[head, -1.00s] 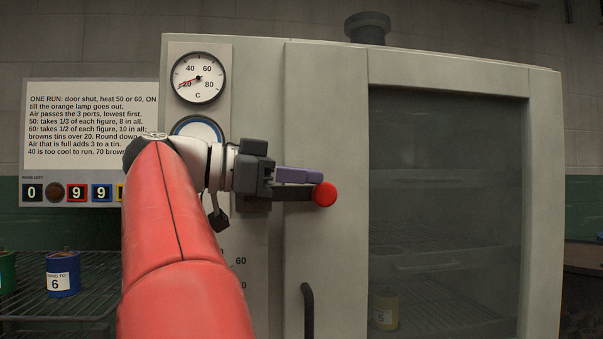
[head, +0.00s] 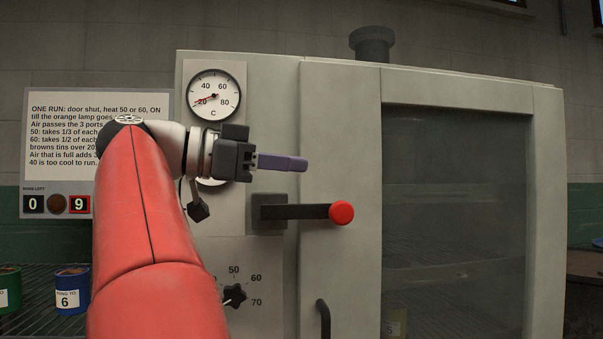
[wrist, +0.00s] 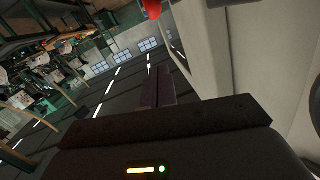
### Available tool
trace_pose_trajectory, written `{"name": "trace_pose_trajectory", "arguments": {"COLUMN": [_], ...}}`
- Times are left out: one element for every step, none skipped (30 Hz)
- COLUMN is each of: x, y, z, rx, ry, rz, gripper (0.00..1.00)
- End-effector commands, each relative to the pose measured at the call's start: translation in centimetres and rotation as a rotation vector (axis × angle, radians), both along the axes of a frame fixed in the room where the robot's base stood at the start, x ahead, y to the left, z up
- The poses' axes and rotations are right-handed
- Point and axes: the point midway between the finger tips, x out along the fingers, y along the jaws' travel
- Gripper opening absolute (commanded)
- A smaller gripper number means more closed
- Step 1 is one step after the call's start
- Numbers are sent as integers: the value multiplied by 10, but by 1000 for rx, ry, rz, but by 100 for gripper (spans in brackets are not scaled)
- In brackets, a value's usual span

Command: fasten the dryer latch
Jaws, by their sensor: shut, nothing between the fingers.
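The dryer latch is a dark horizontal bar (head: 305,212) with a red knob (head: 341,212) at its right end. Its black block (head: 268,212) sits on the dryer's left panel, and the bar reaches across the seam onto the door. The dryer door (head: 450,210) has a glass window and looks shut. My gripper (head: 303,164) is shut and empty, pointing right, above the latch and apart from it in the head view. The wrist view shows its closed fingers (wrist: 155,90) and the red knob (wrist: 152,8) at the top edge.
A temperature dial (head: 213,95) and a heat selector knob (head: 235,295) are on the left panel. A black door handle (head: 323,318) is below the latch. A blue tin (head: 72,290) stands on a rack at left. A notice board (head: 60,110) hangs on the wall.

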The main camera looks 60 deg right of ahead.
Motion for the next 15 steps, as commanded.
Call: {"name": "trace_pose_trajectory", "arguments": {"x": [7,10,15,18,22,26,29,31,34,35,37,38,39,40,40], "y": [6,10,14,18,21,26,29,32,35,37,39,40,41,42,43], "z": [2,4,6,7,9,10,12,13,15,15,16,17,17,17,17], "rx": [-1,-1,-2,-1,-1,-1,-1,-1,-2,-1,-1,1,1,1,1], "ry": [1,1,0,1,1,-1,0,1,0,1,1,1,1,1,-1], "rz": [2,3,3,3,3,3,3,2,2,2,1,1,1,0,0], "gripper": [0,0,0,0,0,0,0,0,0,0,0,0,0,0,0]}}
